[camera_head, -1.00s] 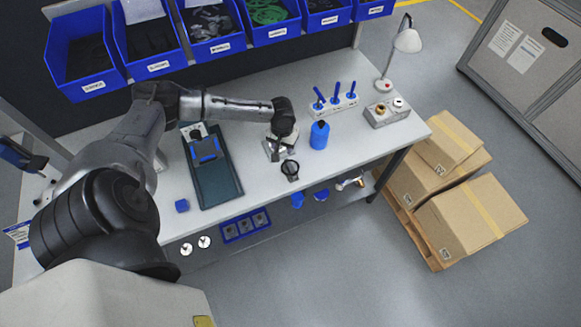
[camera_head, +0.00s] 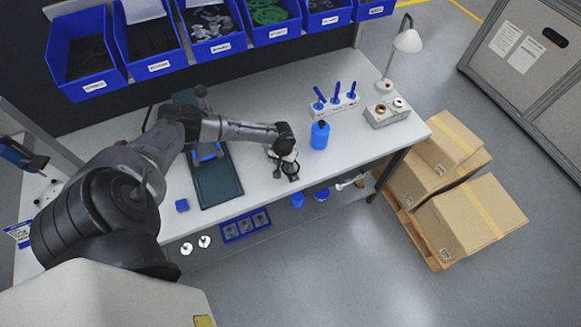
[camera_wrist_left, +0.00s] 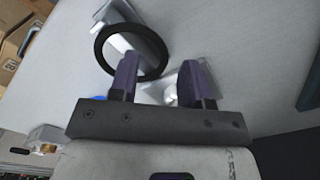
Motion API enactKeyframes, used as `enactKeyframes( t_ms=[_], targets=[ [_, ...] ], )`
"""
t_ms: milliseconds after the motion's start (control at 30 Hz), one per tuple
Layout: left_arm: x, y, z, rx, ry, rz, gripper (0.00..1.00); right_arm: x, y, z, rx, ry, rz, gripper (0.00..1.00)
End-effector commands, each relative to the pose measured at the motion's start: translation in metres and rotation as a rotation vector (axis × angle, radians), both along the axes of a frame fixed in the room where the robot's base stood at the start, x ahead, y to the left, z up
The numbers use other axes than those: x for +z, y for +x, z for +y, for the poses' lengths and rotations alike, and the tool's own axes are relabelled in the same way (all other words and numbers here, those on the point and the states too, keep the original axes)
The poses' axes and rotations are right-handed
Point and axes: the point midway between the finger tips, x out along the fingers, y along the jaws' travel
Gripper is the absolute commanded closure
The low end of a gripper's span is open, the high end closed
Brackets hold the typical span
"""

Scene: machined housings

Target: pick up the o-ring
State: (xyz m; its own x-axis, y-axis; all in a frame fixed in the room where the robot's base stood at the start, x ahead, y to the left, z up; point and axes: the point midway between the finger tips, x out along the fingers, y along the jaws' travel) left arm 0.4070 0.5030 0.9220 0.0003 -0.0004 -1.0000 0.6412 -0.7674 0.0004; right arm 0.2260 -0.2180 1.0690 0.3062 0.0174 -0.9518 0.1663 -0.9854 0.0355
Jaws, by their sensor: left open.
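The o-ring is a thick black ring (camera_wrist_left: 98,48) in the left wrist view, in front of a silver metal part (camera_wrist_left: 150,42) that shows through and beside it. My left gripper (camera_wrist_left: 157,70) is open, with two dark purple fingers. I cannot tell whether a finger touches the ring. In the head view my left gripper (camera_head: 286,174) points down over the bench near its front edge and hides most of the ring and metal part. My right gripper is not in view.
A blue bottle (camera_head: 320,135) stands right of the gripper, with a rack of blue-handled tools (camera_head: 334,105) behind it. The bench (camera_head: 262,190) is bare between mat and gripper.

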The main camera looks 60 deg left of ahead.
Motion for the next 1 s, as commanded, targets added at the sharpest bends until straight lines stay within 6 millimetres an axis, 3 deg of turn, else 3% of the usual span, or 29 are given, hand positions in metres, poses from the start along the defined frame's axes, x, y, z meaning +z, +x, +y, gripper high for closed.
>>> enactKeyframes(
  t_ms=[667, 1000],
  targets=[
    [-0.0056, -0.0003, -0.0001, -0.001, 0.000, 0.001, 0.56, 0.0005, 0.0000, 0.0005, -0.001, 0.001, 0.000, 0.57],
    [-0.0056, -0.0003, 0.0001, -0.001, 0.001, 0.001, 0.88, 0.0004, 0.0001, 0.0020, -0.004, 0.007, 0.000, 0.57]
  ],
)
